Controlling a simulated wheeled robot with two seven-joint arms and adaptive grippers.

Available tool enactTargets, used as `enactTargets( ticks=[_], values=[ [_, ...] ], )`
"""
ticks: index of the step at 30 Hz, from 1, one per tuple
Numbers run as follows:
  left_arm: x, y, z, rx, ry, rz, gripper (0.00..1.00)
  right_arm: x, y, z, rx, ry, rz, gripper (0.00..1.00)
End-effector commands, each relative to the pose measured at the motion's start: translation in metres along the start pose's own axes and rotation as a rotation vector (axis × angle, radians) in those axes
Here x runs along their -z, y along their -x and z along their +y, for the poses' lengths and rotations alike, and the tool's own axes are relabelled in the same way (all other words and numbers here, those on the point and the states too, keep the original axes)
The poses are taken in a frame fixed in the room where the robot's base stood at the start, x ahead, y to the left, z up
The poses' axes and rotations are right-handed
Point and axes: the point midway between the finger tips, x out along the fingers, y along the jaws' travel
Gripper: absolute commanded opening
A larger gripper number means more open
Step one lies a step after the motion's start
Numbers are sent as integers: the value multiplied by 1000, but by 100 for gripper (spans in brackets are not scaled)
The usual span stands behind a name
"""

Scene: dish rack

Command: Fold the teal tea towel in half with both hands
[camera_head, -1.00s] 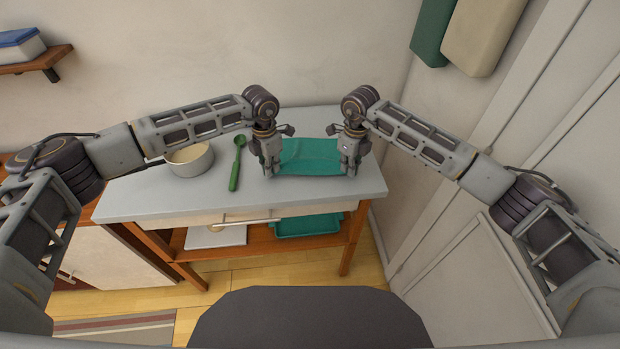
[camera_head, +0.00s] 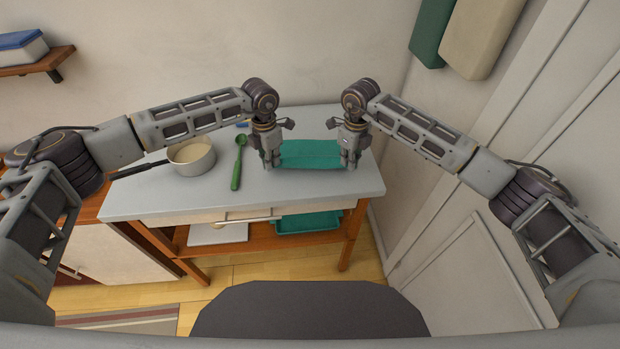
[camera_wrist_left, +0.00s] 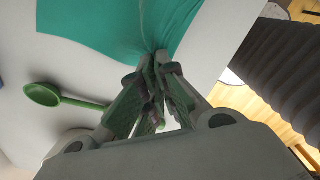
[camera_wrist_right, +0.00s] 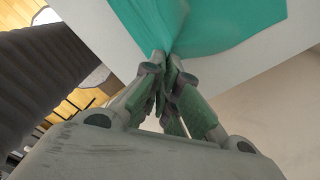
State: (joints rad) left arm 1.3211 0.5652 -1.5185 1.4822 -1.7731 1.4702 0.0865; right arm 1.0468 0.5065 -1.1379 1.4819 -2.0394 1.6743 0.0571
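The teal tea towel (camera_head: 310,154) lies on the grey tabletop between my two grippers. My left gripper (camera_head: 270,165) is at its near left corner, and my right gripper (camera_head: 349,165) is at its near right corner. In the left wrist view, the fingertips are closed on the towel (camera_wrist_left: 120,25), which bunches into creases at the tips. In the right wrist view, the fingertips likewise pinch the towel (camera_wrist_right: 215,22), with folds running from them. The near edge looks slightly raised between the grippers. My wrists partly hide both sides of the towel.
A green spoon (camera_head: 237,170) lies left of my left gripper. A cream pot (camera_head: 192,158) with a dark handle stands further left. A small blue item (camera_head: 242,125) lies behind the spoon. The tabletop (camera_head: 310,188) is clear in front of the towel.

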Motion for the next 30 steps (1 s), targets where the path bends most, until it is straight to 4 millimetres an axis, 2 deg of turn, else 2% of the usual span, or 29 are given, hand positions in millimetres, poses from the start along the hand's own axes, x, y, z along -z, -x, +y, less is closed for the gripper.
enactTargets(
  ticks=[7,13,20,26,30],
  values=[
    [1,-1,2,-2,3,4,0,1,-1,-2,2,-3,3,0],
    [1,-1,1,-1,2,2,26,1,0,-1,1,-2,2,0],
    [0,0,0,0,1,1,27,0,0,0,1,-1,1,0],
    [0,0,0,0,0,0,53,0,0,0,0,0,0,0],
    [0,0,0,0,0,0,54,0,0,0,0,0,0,0]
  ],
)
